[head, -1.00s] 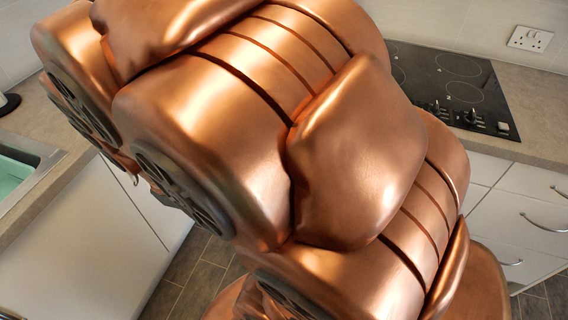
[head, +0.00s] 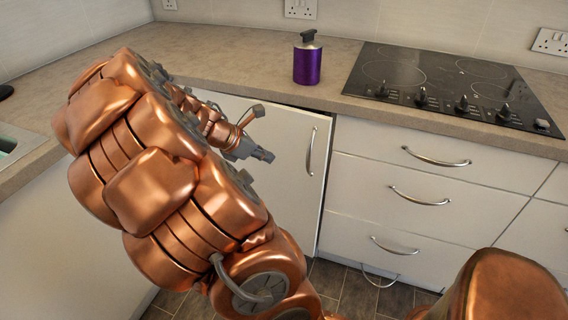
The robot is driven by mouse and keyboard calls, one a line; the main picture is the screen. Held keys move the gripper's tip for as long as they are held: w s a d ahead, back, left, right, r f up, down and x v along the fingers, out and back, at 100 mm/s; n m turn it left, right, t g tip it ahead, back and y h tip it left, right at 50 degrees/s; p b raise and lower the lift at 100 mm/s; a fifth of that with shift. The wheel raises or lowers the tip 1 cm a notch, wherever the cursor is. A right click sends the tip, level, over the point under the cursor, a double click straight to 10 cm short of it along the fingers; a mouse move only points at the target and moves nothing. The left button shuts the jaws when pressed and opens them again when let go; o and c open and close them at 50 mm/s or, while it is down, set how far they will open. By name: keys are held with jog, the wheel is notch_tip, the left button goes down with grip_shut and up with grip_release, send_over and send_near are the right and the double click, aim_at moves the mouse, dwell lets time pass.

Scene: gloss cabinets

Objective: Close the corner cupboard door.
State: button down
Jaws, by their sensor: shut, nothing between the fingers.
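The corner cupboard door (head: 285,185) is a white gloss panel under the worktop, left of the drawers, with a vertical metal handle (head: 311,150) near its right edge. A dark gap runs along its right edge, and it appears slightly ajar. My gripper (head: 262,134) is shut and empty in front of the upper part of the door, left of the handle. I cannot tell whether it touches the door. My copper-coloured arm hides the door's left part.
White drawers (head: 407,206) with bow handles stand right of the door. The worktop (head: 228,72) above carries a purple bottle (head: 307,64) and a black hob (head: 440,85). A sink (head: 8,146) is at the left edge. Dark tiled floor (head: 345,290) shows below the drawers.

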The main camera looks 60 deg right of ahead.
jog(key=s+d+r+b+x, duration=0.1)
jog(key=r+x, duration=0.1)
jog(key=x, duration=1)
jog(key=shift+d, duration=0.35)
jog(key=shift+s+f, duration=0.1)
jog(key=shift+s, duration=0.05)
